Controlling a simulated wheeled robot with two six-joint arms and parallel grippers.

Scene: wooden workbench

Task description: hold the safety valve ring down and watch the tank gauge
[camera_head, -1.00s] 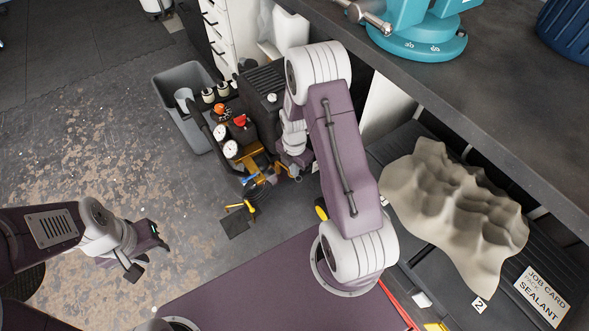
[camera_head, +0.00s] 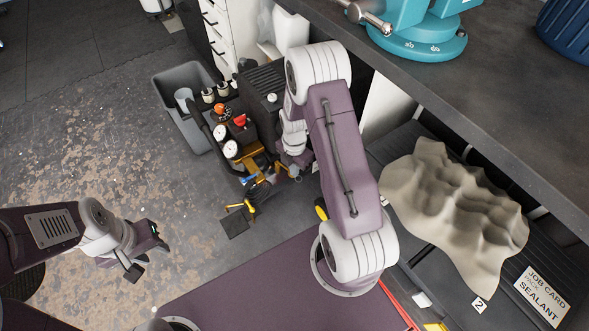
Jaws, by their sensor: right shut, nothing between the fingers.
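The air compressor (camera_head: 263,82) stands on the floor beside the bench, its dark ribbed top and control end in view. Two white-faced gauges (camera_head: 230,149) sit at its near end, with a red knob (camera_head: 240,121) and an orange knob (camera_head: 219,110) close by. I cannot read the gauge needles. The safety valve ring is too small or hidden to make out. My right gripper (camera_head: 279,172) is shut and empty, low beside the brass fittings (camera_head: 258,162); I cannot tell whether it touches anything. My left gripper (camera_head: 150,257) is open and empty over bare floor, away from the compressor.
A grey bin (camera_head: 184,79) stands left of the compressor. The workbench (camera_head: 500,90) carries a teal vise (camera_head: 415,40). The floor at left is clear.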

